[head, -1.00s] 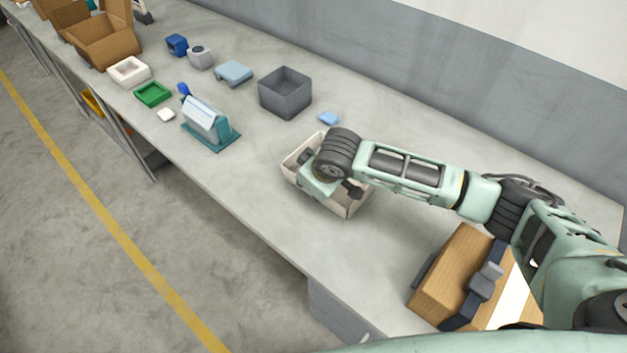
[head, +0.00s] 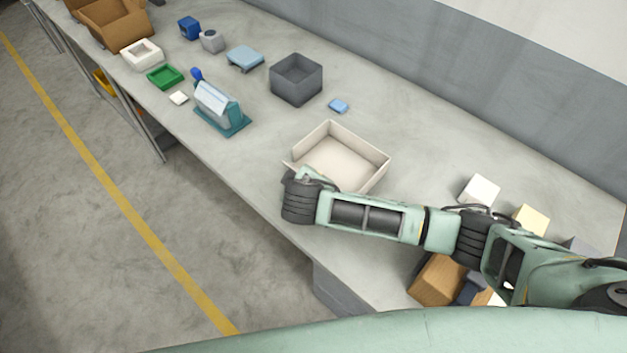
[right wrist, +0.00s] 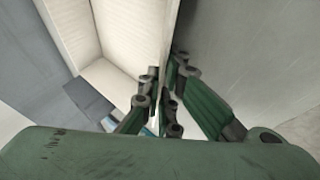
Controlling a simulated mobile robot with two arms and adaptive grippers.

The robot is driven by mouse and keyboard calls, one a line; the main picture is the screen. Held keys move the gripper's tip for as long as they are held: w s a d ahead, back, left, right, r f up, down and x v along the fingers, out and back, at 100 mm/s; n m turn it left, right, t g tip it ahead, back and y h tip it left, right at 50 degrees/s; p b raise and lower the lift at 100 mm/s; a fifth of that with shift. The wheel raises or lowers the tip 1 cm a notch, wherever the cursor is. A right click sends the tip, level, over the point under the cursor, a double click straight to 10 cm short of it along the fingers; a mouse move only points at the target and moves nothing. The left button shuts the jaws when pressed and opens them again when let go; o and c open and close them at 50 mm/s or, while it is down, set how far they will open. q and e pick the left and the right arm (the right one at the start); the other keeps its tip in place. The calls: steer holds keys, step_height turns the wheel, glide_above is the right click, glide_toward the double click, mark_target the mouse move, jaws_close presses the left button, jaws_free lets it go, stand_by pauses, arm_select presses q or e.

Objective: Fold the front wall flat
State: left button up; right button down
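A cream open box (head: 345,150) stands on the table in the middle of the head view, with its back and side walls upright. Its front wall, on the side toward the table's front edge, is mostly hidden behind my right gripper (head: 310,180). In the right wrist view, the front wall's thin edge (right wrist: 170,35) runs down between the fingers of my right gripper (right wrist: 167,88). The fingertips are close together with the wall between them and look shut on it. The box's pale inside (right wrist: 108,70) shows left of the wall. My left gripper is not in view.
A grey open box (head: 297,80) and a small light-blue block (head: 339,105) stand behind the cream box. A teal-based model house (head: 220,108) stands to the left. A wooden box (head: 438,280) and pale blocks (head: 480,190) are near my right arm.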

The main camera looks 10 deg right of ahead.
steer(key=c, duration=2)
jaws_free()
steer(key=shift+r, duration=0.1)
steer(key=v, duration=1.1)
steer(key=shift+s+r, duration=0.25)
steer(key=shift+s, duration=0.05)
steer(key=shift+a, duration=0.1)
